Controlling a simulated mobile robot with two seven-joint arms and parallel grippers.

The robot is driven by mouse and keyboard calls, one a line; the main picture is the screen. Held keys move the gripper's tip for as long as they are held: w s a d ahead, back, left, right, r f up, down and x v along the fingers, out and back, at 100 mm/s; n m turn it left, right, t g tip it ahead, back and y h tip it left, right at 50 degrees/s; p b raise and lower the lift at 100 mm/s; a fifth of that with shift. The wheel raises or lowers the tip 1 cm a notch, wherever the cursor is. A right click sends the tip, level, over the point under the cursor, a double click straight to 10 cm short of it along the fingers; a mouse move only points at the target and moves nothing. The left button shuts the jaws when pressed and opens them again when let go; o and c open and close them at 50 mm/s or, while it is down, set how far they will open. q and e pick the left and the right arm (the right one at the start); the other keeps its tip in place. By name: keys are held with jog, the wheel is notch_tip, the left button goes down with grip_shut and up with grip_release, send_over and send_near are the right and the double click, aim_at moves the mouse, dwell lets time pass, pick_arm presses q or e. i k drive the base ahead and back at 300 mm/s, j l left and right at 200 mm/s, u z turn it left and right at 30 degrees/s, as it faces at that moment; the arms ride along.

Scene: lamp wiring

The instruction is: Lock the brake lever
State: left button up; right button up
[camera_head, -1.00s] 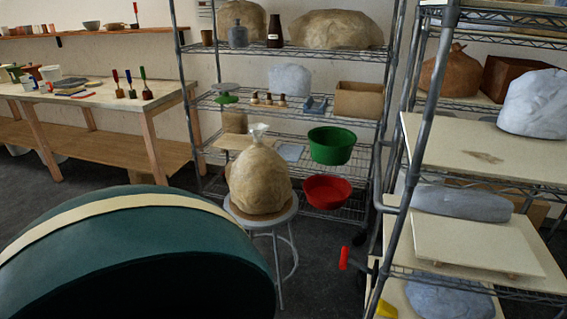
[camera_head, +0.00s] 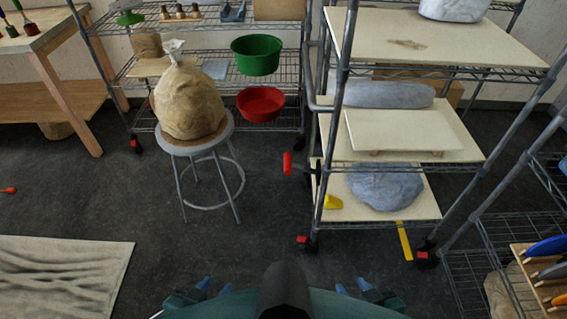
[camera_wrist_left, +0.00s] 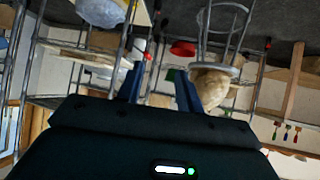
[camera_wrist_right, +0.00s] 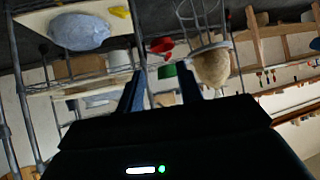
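A red-gripped lever (camera_head: 288,163) stands out from the left side of the wire rack cart, at about the height of its low shelves. Small red tabs show at the cart's caster wheels, one at the front left (camera_head: 302,239) and one further right (camera_head: 422,255). I cannot tell from the picture which of these is the brake lever. My left gripper (camera_head: 213,288) and my right gripper (camera_head: 353,287) are low at the bottom of the head view, well short of the cart. In both wrist views the fingers are apart with nothing between them.
A stool (camera_head: 205,141) bearing a tan bag (camera_head: 188,103) stands left of the cart. A yellow bar (camera_head: 404,241) is at the cart's lower front. Another wire rack (camera_head: 508,235) is at the right. A patterned board (camera_head: 62,275) is at the lower left. Dark floor between is clear.

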aim_at(288, 165)
jog(key=i+j, duration=0.8)
jog(key=z, duration=0.05)
